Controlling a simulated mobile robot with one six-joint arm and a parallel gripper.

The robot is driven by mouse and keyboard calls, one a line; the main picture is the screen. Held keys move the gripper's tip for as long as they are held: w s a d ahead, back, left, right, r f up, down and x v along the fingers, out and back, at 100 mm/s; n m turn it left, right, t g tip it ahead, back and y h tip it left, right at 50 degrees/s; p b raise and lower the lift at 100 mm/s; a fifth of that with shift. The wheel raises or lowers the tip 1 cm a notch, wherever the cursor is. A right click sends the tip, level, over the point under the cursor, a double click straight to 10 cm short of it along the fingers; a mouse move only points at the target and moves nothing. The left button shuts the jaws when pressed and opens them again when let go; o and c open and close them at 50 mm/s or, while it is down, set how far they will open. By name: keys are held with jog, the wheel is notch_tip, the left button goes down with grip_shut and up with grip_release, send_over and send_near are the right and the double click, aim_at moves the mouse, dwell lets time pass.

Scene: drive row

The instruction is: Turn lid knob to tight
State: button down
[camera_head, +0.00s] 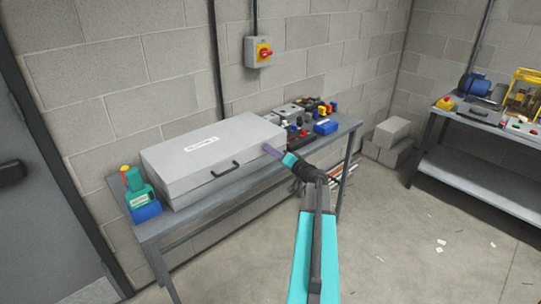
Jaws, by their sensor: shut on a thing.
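My arm reaches in from the lower right. My gripper (268,148) is at the right front corner of the box, by the lid edge. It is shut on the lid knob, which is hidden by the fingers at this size. The knob's marking and how far it is turned cannot be seen.
The grey workbench (160,228) also bears a green device (138,187) on a blue base at left and several small electrical parts right of the box. A second bench (485,175) stands at right. Open floor lies between the benches.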

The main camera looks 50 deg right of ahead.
jog(key=m+b, duration=0.3)
jog(key=shift+d+f, duration=0.1)
jog(key=m+b, duration=0.2)
jog(key=m, duration=0.2)
jog(key=shift+m, duration=0.3)
jog(key=m+b, duration=0.1)
jog(key=m, duration=0.3)
jog(key=shift+m+p, duration=0.4)
jog(key=shift+m, duration=1.7)
jog(key=c, duration=1.5)
grip_release()
jog(key=shift+w+d, duration=0.1)
